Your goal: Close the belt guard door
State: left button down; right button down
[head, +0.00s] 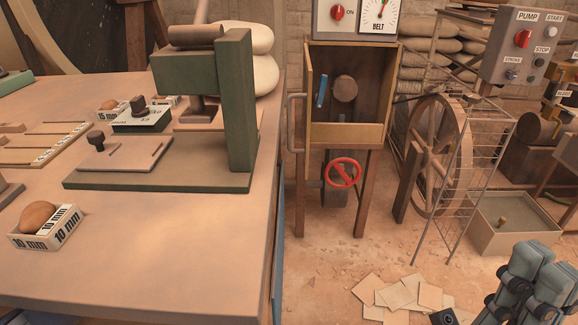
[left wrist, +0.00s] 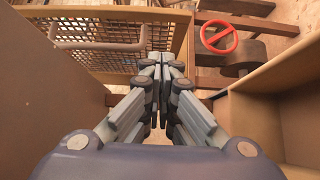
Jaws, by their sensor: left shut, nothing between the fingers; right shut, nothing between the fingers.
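The belt guard cabinet (head: 346,133) stands open at the front below the belt gauge. A blue part and a round brown part show inside it. A grey handle (head: 291,125) sticks out at its left edge; the door there is nearly edge-on and hard to make out. In the left wrist view, a mesh panel in a tan frame (left wrist: 182,35) with a grey bar handle (left wrist: 98,46) lies left of my left gripper (left wrist: 163,62), which is shut and empty. Contact is unclear. My right gripper (head: 530,260) is shut and empty at the lower right, away from the cabinet.
A workbench (head: 150,245) with a green press frame (head: 240,110) fills the left. A red handwheel (head: 343,172) sits below the cabinet. A spoked wheel (head: 440,155) and wire rack stand to its right. Loose tiles (head: 400,295) lie on the floor.

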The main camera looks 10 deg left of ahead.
pick_arm(q)
jog(key=w+d+p, duration=0.1)
jog(key=w+d, duration=0.4)
jog(key=d, duration=0.1)
jog(key=shift+d, duration=0.3)
jog(key=shift+d, duration=0.1)
